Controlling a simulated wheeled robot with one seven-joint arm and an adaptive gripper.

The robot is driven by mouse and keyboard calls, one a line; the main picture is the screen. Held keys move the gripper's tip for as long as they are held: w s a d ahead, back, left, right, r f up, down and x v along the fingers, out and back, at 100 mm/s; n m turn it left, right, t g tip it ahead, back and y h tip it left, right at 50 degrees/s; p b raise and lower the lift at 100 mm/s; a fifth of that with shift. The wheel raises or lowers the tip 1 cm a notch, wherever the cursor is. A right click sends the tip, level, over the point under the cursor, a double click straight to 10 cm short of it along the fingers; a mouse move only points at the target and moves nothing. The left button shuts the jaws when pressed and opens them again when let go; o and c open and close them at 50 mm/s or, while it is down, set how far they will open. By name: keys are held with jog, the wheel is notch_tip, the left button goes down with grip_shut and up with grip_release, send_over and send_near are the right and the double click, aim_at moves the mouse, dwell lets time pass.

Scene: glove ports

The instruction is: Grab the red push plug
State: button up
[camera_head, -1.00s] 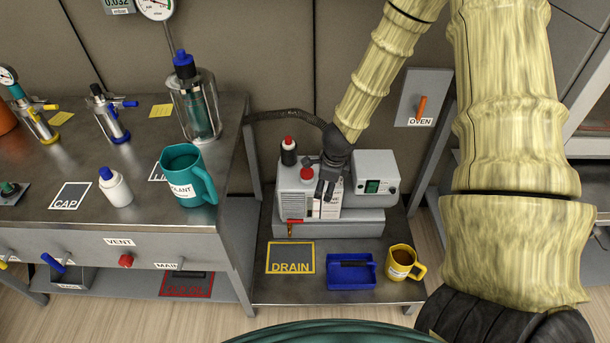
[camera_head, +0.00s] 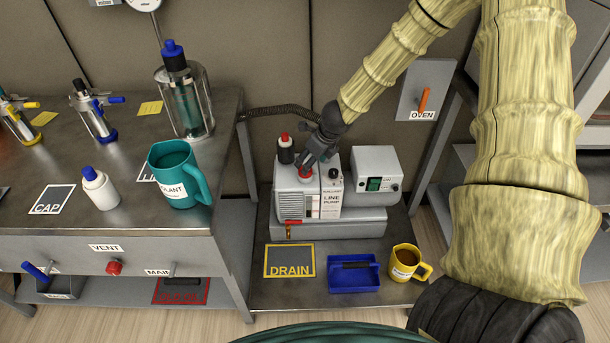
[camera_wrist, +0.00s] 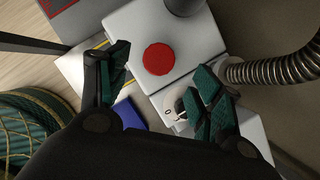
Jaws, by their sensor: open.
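The red push plug (camera_head: 305,174) is a round red cap on top of the white line pump (camera_head: 296,203). In the wrist view the plug (camera_wrist: 159,59) shows as a red disc on the white housing, seen from above. My gripper (camera_head: 309,161) is just over the plug in the head view and partly hides it. In the wrist view my gripper (camera_wrist: 162,78) is open, with one finger left of the plug and one to its lower right. Nothing is between the fingers; contact with the plug cannot be told.
A black cylinder with a red top (camera_head: 285,150) stands close behind the plug. A ribbed hose (camera_wrist: 270,71) runs beside the pump. A grey switch box (camera_head: 376,170) is to the right. A blue tray (camera_head: 353,283) and yellow mug (camera_head: 404,264) stand in front.

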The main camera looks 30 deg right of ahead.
jog(key=shift+b+x, duration=0.75)
jog(key=shift+x, duration=1.9)
jog(key=shift+c, duration=0.4)
jog(key=c, duration=1)
